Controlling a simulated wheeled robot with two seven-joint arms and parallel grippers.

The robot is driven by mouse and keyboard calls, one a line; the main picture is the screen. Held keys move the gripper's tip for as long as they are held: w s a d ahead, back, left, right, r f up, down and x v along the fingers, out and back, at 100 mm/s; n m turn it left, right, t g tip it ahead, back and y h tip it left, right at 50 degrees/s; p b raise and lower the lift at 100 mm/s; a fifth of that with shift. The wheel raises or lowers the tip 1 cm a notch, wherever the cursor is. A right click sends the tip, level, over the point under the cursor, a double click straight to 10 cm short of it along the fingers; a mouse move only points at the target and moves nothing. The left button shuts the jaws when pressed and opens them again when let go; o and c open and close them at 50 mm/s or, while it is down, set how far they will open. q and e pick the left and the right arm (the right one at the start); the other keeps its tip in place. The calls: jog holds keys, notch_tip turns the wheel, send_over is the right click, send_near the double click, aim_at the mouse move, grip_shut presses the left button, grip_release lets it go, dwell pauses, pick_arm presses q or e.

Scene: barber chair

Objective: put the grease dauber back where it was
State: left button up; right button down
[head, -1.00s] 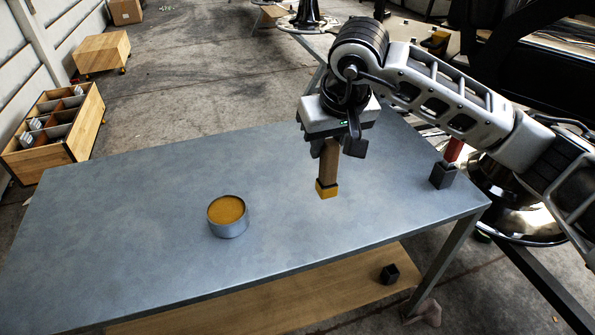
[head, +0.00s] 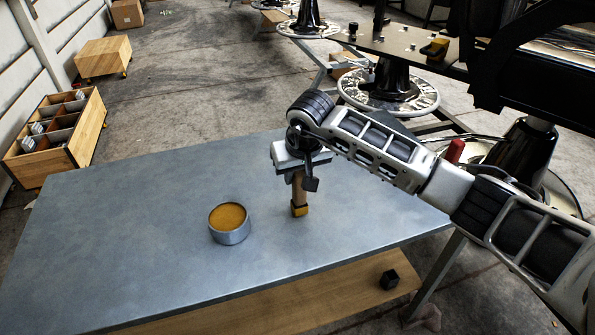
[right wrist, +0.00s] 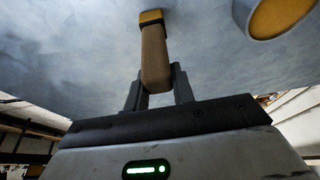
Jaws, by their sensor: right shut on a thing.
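The grease dauber (head: 299,201) has a wooden handle and a yellow-orange tip with a dark band, and it points tip down over the blue-grey table (head: 130,215). My right gripper (head: 298,176) is shut on its handle; the right wrist view also shows the dauber (right wrist: 153,50) between the fingers (right wrist: 157,88). The tip is close to the tabletop; I cannot tell whether it touches. A round metal tin (head: 230,236) of orange grease stands to the left of the dauber, and part of the tin (right wrist: 283,16) shows in the right wrist view. My left gripper is not in view.
A black cube (head: 389,279) lies on the wooden lower shelf (head: 290,300). A red-handled thing (head: 455,150) shows partly behind my right arm. Chair bases stand behind the table. A wooden divided crate (head: 60,140) is on the floor at left. The table's left half is clear.

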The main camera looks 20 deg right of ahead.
jog(key=shift+f, duration=0.15)
jog(key=c, duration=1.2)
grip_release()
